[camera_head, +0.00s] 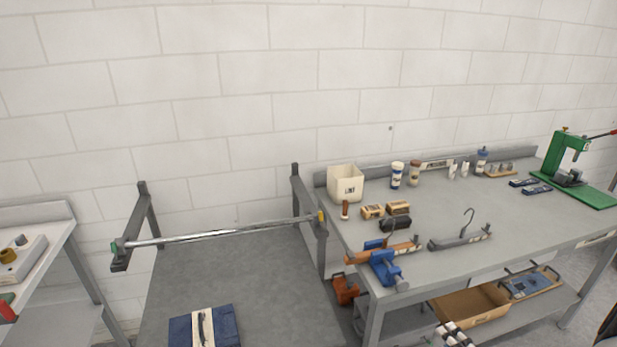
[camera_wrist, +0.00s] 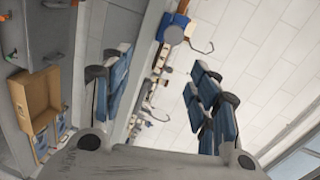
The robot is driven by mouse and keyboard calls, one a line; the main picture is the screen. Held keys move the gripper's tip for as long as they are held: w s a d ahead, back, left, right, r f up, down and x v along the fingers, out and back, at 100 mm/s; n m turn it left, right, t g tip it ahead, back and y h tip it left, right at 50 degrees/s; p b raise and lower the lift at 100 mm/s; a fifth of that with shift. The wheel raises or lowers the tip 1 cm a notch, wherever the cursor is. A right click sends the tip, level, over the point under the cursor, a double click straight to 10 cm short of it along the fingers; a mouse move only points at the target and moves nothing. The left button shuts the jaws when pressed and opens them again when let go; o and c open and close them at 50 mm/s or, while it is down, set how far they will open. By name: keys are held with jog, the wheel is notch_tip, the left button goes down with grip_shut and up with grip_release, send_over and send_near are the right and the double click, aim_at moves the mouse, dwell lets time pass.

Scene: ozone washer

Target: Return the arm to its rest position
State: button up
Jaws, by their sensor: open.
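My gripper (camera_wrist: 160,75) shows in the wrist view with its two blue-and-dark fingers well apart, one left of centre and one right of centre. I see nothing held between them. The grey gripper body (camera_wrist: 155,163) fills the bottom of that view. The wrist view is turned on its side, with the workbench and its lower shelf to the left and the white wall to the right. My arm and gripper do not show in the head view, so I cannot tell the arm's full pose.
The workbench (camera_head: 450,248) holds a white bin (camera_head: 345,187), bottles, a blue vise (camera_head: 385,268), a hook (camera_head: 468,222) and a green press (camera_head: 565,158). A metal bar (camera_head: 220,232) spans two posts left of it. A cardboard tray (camera_head: 470,305) sits on the lower shelf.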

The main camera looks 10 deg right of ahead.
jog(key=w+d+r+n+g+h, duration=0.1)
jog(key=w+r+n+g+h, duration=0.1)
jog(key=w+r+n+g, duration=0.35)
jog(key=w+a+r+n+g+h, duration=0.1)
jog(key=a+r+n+h, duration=0.15)
jog(key=r, duration=0.35)
jog(key=w+a+r+n+g+h, duration=0.1)
jog(key=a+r, duration=0.2)
jog(key=r, duration=0.4)
jog(key=s+a+r+n+g, duration=0.25)
jog(key=s+a+r, duration=0.55)
jog(key=a, duration=0.4)
jog(key=s+a+n+g+y, duration=0.1)
jog(key=s+a+n+y, duration=0.3)
jog(key=s+a, duration=0.8)
jog(key=s, duration=0.3)
jog(key=shift+f+g, duration=0.15)
jog(key=shift+g, duration=0.15)
